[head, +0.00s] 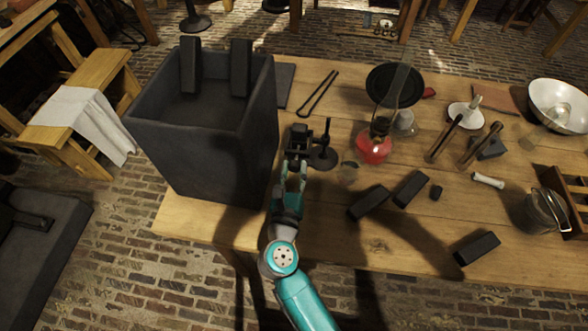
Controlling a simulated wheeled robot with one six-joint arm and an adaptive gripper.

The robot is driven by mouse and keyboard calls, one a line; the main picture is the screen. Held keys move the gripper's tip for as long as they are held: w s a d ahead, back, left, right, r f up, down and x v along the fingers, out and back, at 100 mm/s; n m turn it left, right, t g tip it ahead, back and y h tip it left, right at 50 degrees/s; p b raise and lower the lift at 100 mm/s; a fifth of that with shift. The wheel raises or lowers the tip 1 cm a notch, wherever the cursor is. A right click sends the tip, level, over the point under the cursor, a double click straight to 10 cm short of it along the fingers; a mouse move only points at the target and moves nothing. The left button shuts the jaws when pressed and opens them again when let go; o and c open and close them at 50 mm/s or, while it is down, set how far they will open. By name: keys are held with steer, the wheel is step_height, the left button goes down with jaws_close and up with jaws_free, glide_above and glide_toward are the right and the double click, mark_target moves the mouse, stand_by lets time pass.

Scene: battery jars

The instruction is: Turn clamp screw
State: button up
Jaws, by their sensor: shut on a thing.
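A dark clamp-like piece (299,138) stands on the wooden table, just right of the big dark grey box. My gripper (294,168) reaches it from the near side and is shut on a part of it. The clamp screw itself is too small and dark to make out, and my fingers partly hide the near side of the piece. A black stand with a round base and thin upright rod (325,142) is close on the right of the clamp.
The tall open dark box (205,150) stands close left, with two dark blocks on its rim. A red lamp (374,146), dark bars (369,202), tongs (318,94) and a white bowl (560,103) are on the table.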

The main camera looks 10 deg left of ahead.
steer(key=n, duration=0.8)
steer(key=shift+n, duration=0.3)
steer(key=n, duration=0.4)
steer(key=shift+n, duration=2.1)
jaws_close()
steer(key=o, duration=1.2)
jaws_free()
steer(key=shift+c, duration=0.2)
